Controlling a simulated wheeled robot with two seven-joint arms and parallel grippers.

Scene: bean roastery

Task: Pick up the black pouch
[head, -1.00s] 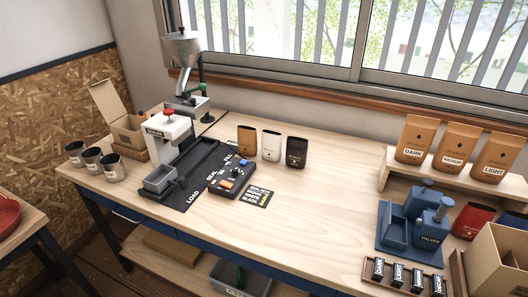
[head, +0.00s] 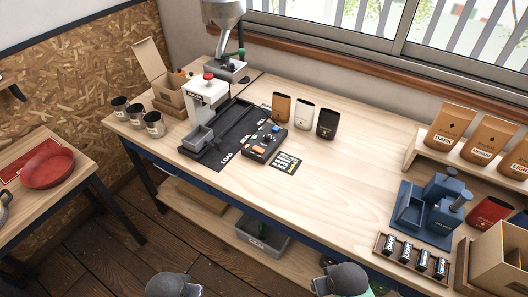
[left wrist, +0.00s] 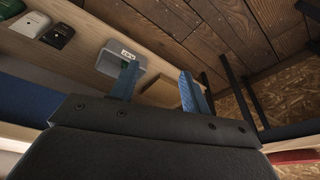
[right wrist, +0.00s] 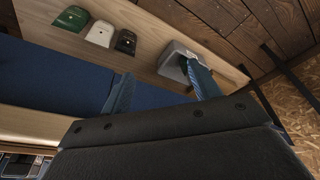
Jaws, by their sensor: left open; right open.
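The black pouch (head: 327,123) stands upright on the workbench, at the right end of a short row with a brown pouch (head: 281,107) and a white pouch (head: 304,114). My left gripper (left wrist: 158,82) is open and empty in the left wrist view. My right gripper (right wrist: 158,82) is open and empty in the right wrist view. In the head view only my arm parts show at the bottom edge, well in front of the bench and far from the black pouch. Both wrist views look at the shelf under the bench, not at the pouch.
A control box (head: 264,145) and a black mat with a white sealer (head: 207,98) stand left of the pouches. Blue valve holders (head: 430,209) and an open carton (head: 502,262) fill the right end. The bench in front of the black pouch is clear. A grey bin (head: 262,238) sits on the lower shelf.

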